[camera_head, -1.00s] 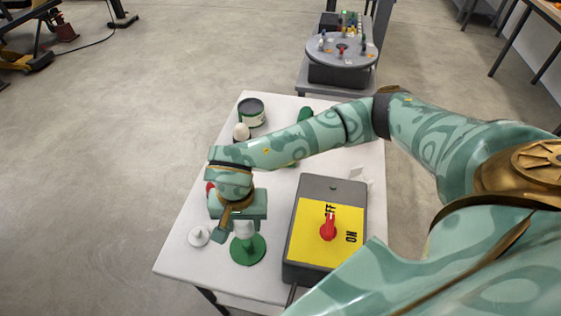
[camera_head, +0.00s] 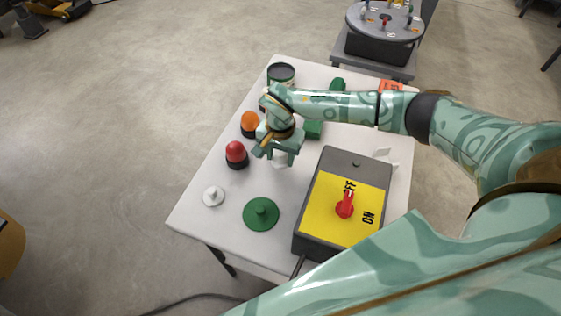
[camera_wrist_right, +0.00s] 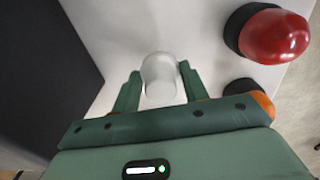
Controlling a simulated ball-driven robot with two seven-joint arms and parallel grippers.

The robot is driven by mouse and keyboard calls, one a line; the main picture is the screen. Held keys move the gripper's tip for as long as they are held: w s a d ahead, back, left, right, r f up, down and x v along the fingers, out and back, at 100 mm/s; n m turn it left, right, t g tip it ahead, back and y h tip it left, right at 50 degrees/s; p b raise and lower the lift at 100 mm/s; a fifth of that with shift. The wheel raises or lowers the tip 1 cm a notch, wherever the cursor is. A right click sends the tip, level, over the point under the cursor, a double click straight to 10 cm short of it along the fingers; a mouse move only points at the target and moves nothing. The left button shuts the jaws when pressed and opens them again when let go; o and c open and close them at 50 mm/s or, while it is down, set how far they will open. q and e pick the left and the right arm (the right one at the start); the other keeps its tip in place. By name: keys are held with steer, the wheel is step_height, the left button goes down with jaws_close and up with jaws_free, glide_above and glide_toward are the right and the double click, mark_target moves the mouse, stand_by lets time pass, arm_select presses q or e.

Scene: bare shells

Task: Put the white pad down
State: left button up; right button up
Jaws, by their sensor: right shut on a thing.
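My right gripper (camera_head: 279,152) is shut on the white pad (camera_head: 281,160), a small pale rounded piece that shows below the fingers over the white table (camera_head: 190,222). In the right wrist view the white pad (camera_wrist_right: 160,78) sits between the two green fingers (camera_wrist_right: 158,88) and looks like a short, smooth cylinder. I cannot tell if it touches the table. Its upper part is hidden by the gripper in the head view. A small white disc with a knob (camera_head: 213,196) lies at the table's left edge. My left gripper is not in view.
A red dome (camera_head: 236,152) and an orange dome (camera_head: 250,122) stand left of the gripper. A green disc with a knob (camera_head: 261,214) lies in front. A switch box (camera_head: 330,225) with a red knob stands right. A can (camera_head: 281,74) stands behind.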

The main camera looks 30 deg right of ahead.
mark_target(281, 161)
steer(key=shift+w+d+f+b, duration=0.15)
steer(key=shift+f+b, duration=0.2)
steer(key=shift+f, duration=1.35)
steer(key=shift+f, duration=0.2)
steer(key=o, duration=0.9)
steer(key=shift+r, duration=0.1)
steer(key=shift+r, duration=0.15)
step_height(281, 161, up, 12)
steer(key=shift+p, duration=1.2)
